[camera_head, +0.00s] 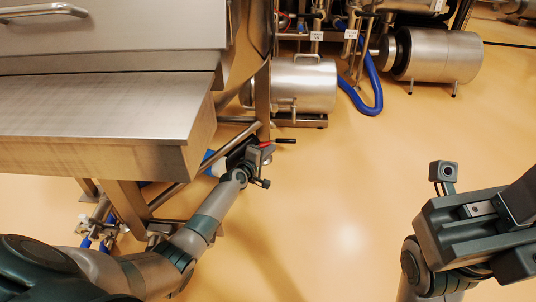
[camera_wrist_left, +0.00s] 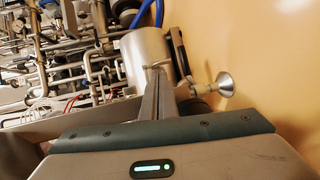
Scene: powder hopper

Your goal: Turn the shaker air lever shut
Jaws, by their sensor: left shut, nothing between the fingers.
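A small lever with a red base and a black grip (camera_head: 286,141) sticks out to the right beside the hopper frame post in the head view. It may be the shaker air lever, but it is too small to be sure. My left gripper (camera_head: 250,149) is close beside it, below the steel hopper. In the left wrist view its two fingers (camera_wrist_left: 158,80) are together with nothing between them. Whether they touch the lever is hidden. My right gripper (camera_head: 478,228) is at the right, over open floor, far from the lever; its fingers cannot be made out.
A steel cylinder (camera_head: 302,84) stands behind the post, and a blue hose (camera_head: 372,95) curves over the floor. A larger motor-like drum (camera_head: 445,57) is farther right. The orange floor (camera_head: 345,200) between my arms is clear.

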